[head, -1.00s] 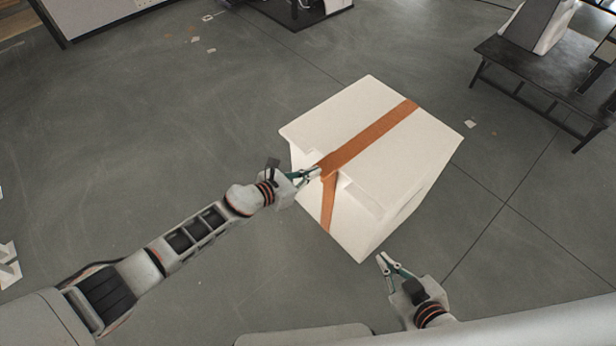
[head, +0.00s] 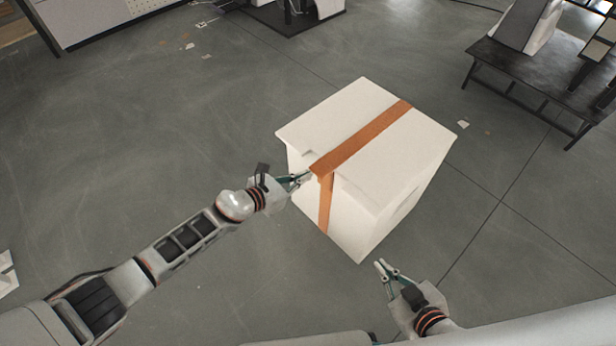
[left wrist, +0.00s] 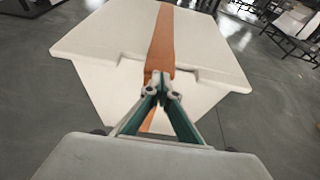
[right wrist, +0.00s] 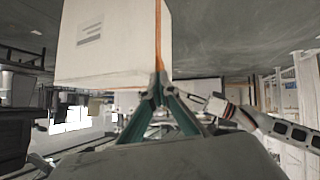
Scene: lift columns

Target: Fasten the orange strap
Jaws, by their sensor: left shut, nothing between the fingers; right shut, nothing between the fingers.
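A white box (head: 400,165) stands on the floor with an orange strap (head: 362,138) running across its lid and down its near face. My left gripper (head: 303,178) is shut and empty, close to the near edge of the box, just left of the strap's bend. In the left wrist view the strap (left wrist: 162,45) runs along the lid to behind the shut fingertips (left wrist: 157,88). My right gripper (head: 382,264) is shut and empty near the lower corner of the box, apart from it. In the right wrist view the strap (right wrist: 158,35) shows as a thin vertical band beyond the fingertips.
A dark low bench (head: 535,75) with objects on it stands at the upper right. Grey cabinets (head: 90,20) stand at the top left. A dark platform (head: 285,20) is at the top. The grey floor around the box is mostly clear.

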